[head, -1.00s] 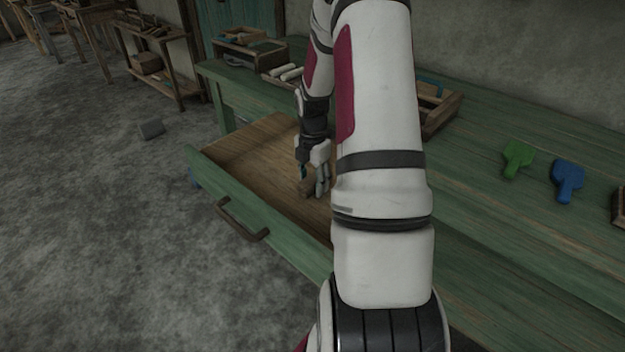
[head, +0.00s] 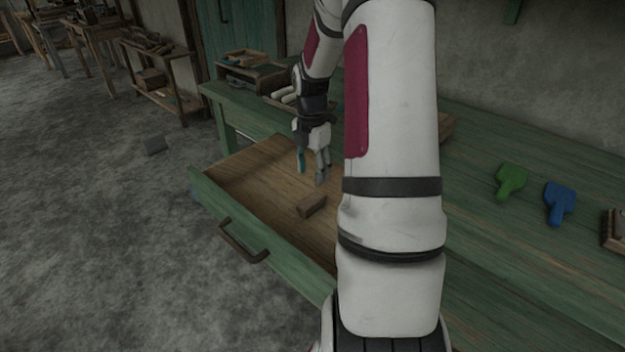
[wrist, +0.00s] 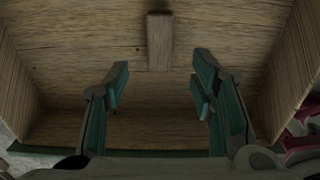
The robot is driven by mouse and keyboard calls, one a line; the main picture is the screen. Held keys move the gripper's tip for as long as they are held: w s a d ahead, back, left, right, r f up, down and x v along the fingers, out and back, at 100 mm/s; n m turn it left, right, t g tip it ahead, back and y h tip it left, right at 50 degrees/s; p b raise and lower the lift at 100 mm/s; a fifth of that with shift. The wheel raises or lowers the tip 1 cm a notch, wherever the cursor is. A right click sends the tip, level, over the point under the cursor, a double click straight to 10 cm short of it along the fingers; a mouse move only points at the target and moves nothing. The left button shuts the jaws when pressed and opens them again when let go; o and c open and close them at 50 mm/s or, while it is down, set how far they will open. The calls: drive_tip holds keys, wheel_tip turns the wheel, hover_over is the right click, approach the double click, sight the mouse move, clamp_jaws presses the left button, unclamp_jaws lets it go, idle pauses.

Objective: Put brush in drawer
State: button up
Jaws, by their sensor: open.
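The brush is a small brown wooden block (head: 312,206) lying on the floor of the open drawer (head: 255,172). Its bristles cannot be made out. In the wrist view the brush (wrist: 160,42) lies on the drawer's wooden bottom, beyond the fingertips and between their lines. My gripper (head: 312,176) is open and empty, above the drawer and apart from the brush. In the wrist view my gripper's two fingers (wrist: 158,75) are spread wide with nothing between them. My arm hides the right part of the drawer in the head view.
The drawer's green front (head: 285,255) has a dark handle (head: 242,243) and stands pulled out from the green bench. A green tool (head: 511,181) and a blue tool (head: 559,203) lie on the benchtop, with another brush (head: 614,228) at the right edge. Trays stand at the back.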

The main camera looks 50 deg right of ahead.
drive_tip(key=s+a+r+m+h, duration=0.1)
drive_tip(key=s+a+r+m, duration=0.25)
drive_tip(key=a+r, duration=0.5)
drive_tip(key=s+a+r+m, duration=0.2)
drive_tip(key=a+r+m, duration=0.2)
drive_tip(key=a+r, duration=0.45)
drive_tip(key=s+a+r+m+t, duration=0.1)
drive_tip(key=s+a+m, duration=0.9)
drive_tip(key=s+a, duration=0.5)
drive_tip(key=s, duration=0.3)
drive_tip(key=shift+s+a+y, duration=0.25)
drive_tip(key=shift+y, duration=0.15)
wheel_tip(320, 180, up, 19)
drive_tip(key=t+p, duration=0.3)
drive_tip(key=p, duration=1.4)
